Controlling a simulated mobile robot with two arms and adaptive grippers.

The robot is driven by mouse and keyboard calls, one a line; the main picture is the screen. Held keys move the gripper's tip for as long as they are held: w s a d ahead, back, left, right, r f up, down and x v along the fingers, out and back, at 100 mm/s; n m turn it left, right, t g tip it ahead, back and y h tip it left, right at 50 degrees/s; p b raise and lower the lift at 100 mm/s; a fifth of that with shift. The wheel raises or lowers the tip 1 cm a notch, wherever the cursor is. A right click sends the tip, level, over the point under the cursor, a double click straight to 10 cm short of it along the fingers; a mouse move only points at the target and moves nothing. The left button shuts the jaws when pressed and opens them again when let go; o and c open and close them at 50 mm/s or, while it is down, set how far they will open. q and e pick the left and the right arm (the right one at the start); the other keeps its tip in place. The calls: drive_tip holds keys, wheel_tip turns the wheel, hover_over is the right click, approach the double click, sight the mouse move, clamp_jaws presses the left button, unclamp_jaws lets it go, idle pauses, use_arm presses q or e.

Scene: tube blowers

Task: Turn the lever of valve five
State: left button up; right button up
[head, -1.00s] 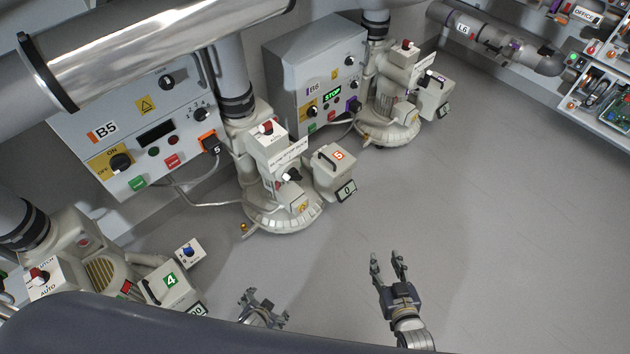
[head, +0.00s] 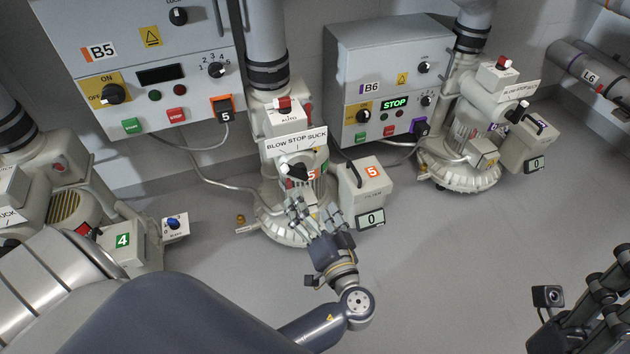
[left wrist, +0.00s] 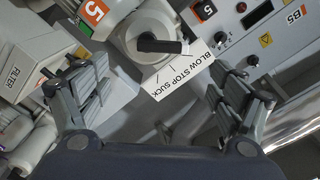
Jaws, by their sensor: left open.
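Valve five's black lever (head: 296,173) sits on the pale unit under the B5 box, by a white BLOW STOP SUCK plate (head: 296,141). In the left wrist view the lever (left wrist: 160,46) is a short black bar on a round hub, beside the plate (left wrist: 184,70). I cannot tell which word it points to. My left gripper (head: 313,211) is open just below and in front of the lever, apart from it. In the left wrist view its spread fingers (left wrist: 160,95) have the plate between them and the lever beyond. My right gripper (head: 600,300) is partly cut off at the lower right.
The filter box (head: 363,192) marked 5 stands close right of my left gripper. The B5 control box (head: 150,60) is behind at left, with a cable to the unit. Unit four (head: 122,240) is at left, the B6 box (head: 388,75) at right. Floor (head: 440,260) is clear at right.

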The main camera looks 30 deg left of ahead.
sight(298, 174)
use_arm(q)
drive_tip(key=b+x, duration=0.2)
drive_tip(key=x, duration=0.9)
drive_tip(key=shift+s+r, duration=0.15)
drive_tip(key=c, duration=1)
